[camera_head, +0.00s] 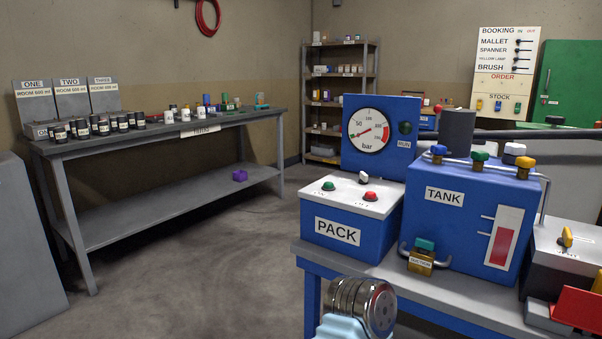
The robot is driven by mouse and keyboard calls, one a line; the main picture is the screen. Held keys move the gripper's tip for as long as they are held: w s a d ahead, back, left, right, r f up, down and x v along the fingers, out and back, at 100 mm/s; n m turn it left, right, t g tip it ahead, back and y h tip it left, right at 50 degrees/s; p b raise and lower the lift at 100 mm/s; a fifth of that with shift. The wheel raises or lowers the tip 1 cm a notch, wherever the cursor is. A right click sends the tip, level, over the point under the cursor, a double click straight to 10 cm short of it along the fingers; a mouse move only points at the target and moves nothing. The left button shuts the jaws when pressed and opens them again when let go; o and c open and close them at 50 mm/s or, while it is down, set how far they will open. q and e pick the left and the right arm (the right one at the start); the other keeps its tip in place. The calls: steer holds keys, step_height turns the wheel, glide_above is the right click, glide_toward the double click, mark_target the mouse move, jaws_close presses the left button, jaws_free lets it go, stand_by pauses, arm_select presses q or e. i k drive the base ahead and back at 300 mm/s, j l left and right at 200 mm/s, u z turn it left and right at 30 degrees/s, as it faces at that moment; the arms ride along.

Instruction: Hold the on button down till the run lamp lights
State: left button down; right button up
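The blue box labelled PACK (318,245) stands on the left end of the blue bench. Its pale top carries a green button (328,186), a red button (370,196) and a small white-grey knob (363,177) behind them. The lettering beside the buttons is too small to read. Behind it, a blue panel holds a round pressure gauge (369,131) in bar and a dark green lamp (405,128) over the word RUN; the lamp looks unlit. A metal and pale-blue link of mine shows at the bottom, in front of the bench. Neither gripper's fingers are in view.
Right of PACK stands the blue TANK box (466,232) with coloured valve knobs and a red level window. A grey box with a yellow lever (566,236) is at far right. A long grey workbench (160,140) with cans stands left; open floor lies between.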

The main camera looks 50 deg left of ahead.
mark_target(327, 184)
steer(key=k+j, duration=0.1)
steer(key=j, duration=0.35)
steer(key=k+j, duration=0.15)
steer(key=j, duration=0.25)
steer(key=k+j, duration=0.1)
steer(key=j, duration=0.35)
steer(key=k+j, duration=0.1)
steer(key=j, duration=0.3)
steer(key=k+j, duration=0.1)
steer(key=j, duration=0.35)
steer(key=k+j, duration=0.15)
steer(key=j, duration=0.25)
steer(key=z, duration=0.05)
